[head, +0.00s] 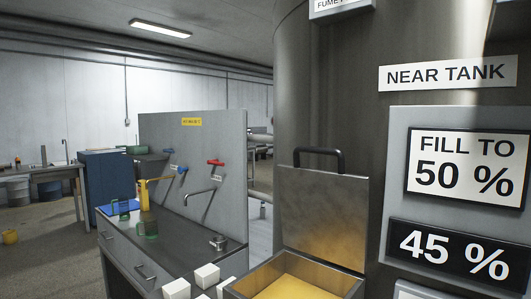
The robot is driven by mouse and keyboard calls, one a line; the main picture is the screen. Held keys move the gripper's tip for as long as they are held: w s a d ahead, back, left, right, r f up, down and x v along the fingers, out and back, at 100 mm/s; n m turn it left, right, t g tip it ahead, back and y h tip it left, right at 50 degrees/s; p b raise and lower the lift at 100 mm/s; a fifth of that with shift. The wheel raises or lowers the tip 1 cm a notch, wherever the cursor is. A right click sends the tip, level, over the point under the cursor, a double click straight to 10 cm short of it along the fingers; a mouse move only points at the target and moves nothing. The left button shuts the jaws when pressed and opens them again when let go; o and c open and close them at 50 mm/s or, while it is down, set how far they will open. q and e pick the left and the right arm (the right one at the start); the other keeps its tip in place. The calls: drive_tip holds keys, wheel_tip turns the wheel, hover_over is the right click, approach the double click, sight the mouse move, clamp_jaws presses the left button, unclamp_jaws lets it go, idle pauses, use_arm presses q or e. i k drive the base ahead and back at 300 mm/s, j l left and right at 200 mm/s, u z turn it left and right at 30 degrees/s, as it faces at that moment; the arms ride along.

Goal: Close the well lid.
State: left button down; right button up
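The well lid (321,216) is a grey-brown metal plate with a black bar handle (320,156) on its top edge. It stands upright, open, at the back of the well (354,289). The well is a square metal box at the bottom centre-right, with yellow material (293,289) inside. Its lower part is cut off by the picture edge.
A large dark tank (330,70) stands right behind the lid. A panel at right reads "FILL TO 50 %" (467,168) and "45 %" (458,256). Several white blocks (207,275) lie left of the well. A sink counter (180,240) with taps stands further left.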

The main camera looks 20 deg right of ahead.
sight(324, 214)
drive_tip(key=i+j, duration=0.7)
drive_tip(key=i+j+z, duration=0.15)
drive_tip(key=z, duration=1.15)
